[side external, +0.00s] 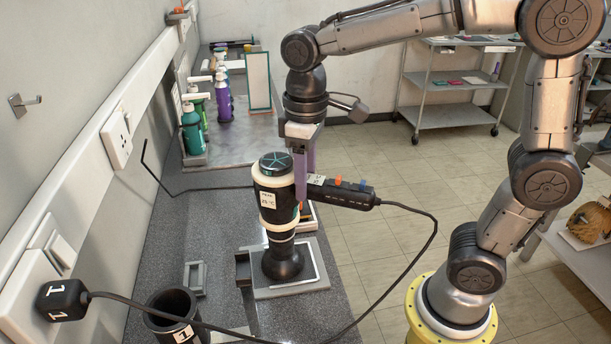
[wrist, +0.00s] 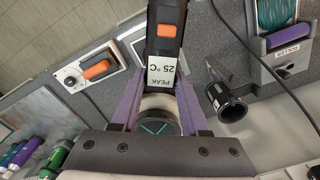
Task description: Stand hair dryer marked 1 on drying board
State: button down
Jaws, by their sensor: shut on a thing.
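The hair dryer (side external: 277,217) is black with pale bands and a "PEAK 25 °C" label. It stands upright, nozzle down, over the pale-rimmed drying board (side external: 262,291); the nozzle appears to meet the board. Its handle (side external: 340,193), with orange and blue switches, points right. A cable runs from the handle to a black plug marked 1 (side external: 62,300) at the wall socket. My gripper (side external: 301,178) is shut on the dryer from above. In the wrist view, the purple fingers (wrist: 158,105) flank the dryer, and its handle (wrist: 166,35) shows an orange switch. The nozzle is hidden there.
A black cup-shaped holder marked 1 (side external: 172,312) stands at the front, near a small grey bracket (side external: 195,278). The cable loops over the counter's front right. Bottles (side external: 193,130) and a framed panel (side external: 258,80) stand farther back.

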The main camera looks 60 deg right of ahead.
jog(key=shift+f, duration=0.4)
grip_release()
jog(key=shift+f, duration=0.15)
dwell(0.4)
dwell(0.3)
jog(key=shift+r, duration=4.05)
notch_tip(320, 180, up, 14)
jog(key=shift+f, duration=0.1)
notch_tip(320, 180, down, 14)
jog(key=shift+f, duration=0.2)
